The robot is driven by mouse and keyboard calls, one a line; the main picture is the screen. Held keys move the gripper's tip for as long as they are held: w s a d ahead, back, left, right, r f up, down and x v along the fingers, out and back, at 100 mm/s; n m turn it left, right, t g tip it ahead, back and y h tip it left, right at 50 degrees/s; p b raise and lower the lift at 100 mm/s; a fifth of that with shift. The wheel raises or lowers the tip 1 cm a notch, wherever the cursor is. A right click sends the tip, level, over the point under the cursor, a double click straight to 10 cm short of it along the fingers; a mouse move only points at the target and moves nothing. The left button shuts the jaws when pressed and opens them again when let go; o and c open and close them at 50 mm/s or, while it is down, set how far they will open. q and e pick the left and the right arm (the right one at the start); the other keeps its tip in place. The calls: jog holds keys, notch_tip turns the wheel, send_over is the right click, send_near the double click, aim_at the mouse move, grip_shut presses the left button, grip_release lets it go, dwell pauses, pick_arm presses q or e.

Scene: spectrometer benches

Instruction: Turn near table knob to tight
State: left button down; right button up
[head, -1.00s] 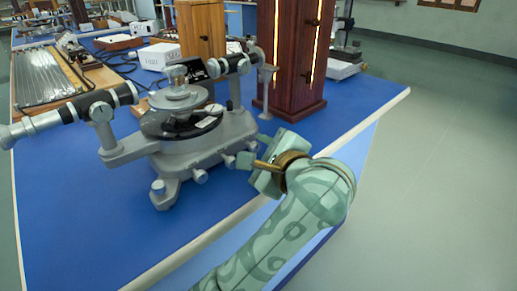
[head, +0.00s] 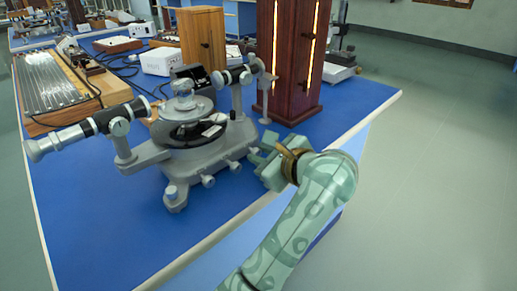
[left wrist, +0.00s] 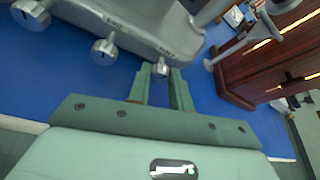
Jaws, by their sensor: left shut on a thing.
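A grey spectrometer (head: 215,146) stands on the blue bench top, with several small knobs along its near side. My left gripper (head: 259,152) is at the right end of that side. In the left wrist view its two green fingers (left wrist: 161,75) are closed around a small silver knob (left wrist: 160,69) at their tips. Two more knobs, a middle one (left wrist: 103,50) and a far left one (left wrist: 30,14), stick out of the base to the left. The small lettering above the knobs is too blurred to read. My right gripper is not in view.
A tall dark wooden cabinet (head: 290,75) with glowing slits stands behind my left gripper. The spectrometer's telescope tube (head: 62,137) reaches out to the left. The bench's near edge (head: 205,246) runs under my arm. Bare blue bench top lies in front of the instrument.

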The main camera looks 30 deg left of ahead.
pick_arm(q)
jog(key=shift+d+r+m+g+p, duration=0.1)
jog(key=shift+r+m+g+p, duration=0.25)
jog(key=shift+m+p, duration=0.35)
jog(key=m+g+p, duration=0.1)
jog(key=m+g+y+p, duration=0.1)
jog(key=m+p, duration=0.1)
jog(key=shift+w+f+m+g, duration=0.1)
jog(key=shift+w+m+g, duration=0.15)
jog(key=shift+w+m, duration=0.05)
jog(key=shift+w+d+f+m+g+y+p, duration=0.15)
jog(key=shift+m+g+y+p, duration=0.15)
jog(key=shift+m+g+p, duration=0.35)
jog(key=shift+f+m+y, duration=0.1)
jog(key=shift+m+y, duration=0.2)
jog(key=shift+m, duration=0.45)
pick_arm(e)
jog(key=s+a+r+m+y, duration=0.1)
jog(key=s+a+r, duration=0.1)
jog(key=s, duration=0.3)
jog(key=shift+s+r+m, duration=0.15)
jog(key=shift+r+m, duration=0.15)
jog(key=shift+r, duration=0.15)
pick_arm(q)
jog(key=c, duration=1.3)
grip_release()
jog(key=shift+w, duration=0.1)
jog(key=shift+o, duration=0.2)
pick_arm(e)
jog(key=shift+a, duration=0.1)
